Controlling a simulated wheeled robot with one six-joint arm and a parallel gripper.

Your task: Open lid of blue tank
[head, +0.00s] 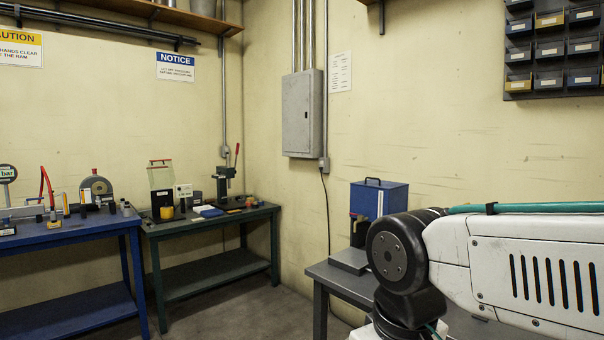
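A pale upright strip shows on the tank's side. My white arm with its dark joint is in the right foreground and hides the lower right part of the tank. My gripper is outside the picture, so its state does not show.
The grey bench (335,277) is partly hidden by my arm. A green bench (205,222) and a blue bench (65,234) with tools stand at the left. A grey electrical box (302,113) hangs on the wall. Some floor (240,310) is clear between the benches.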

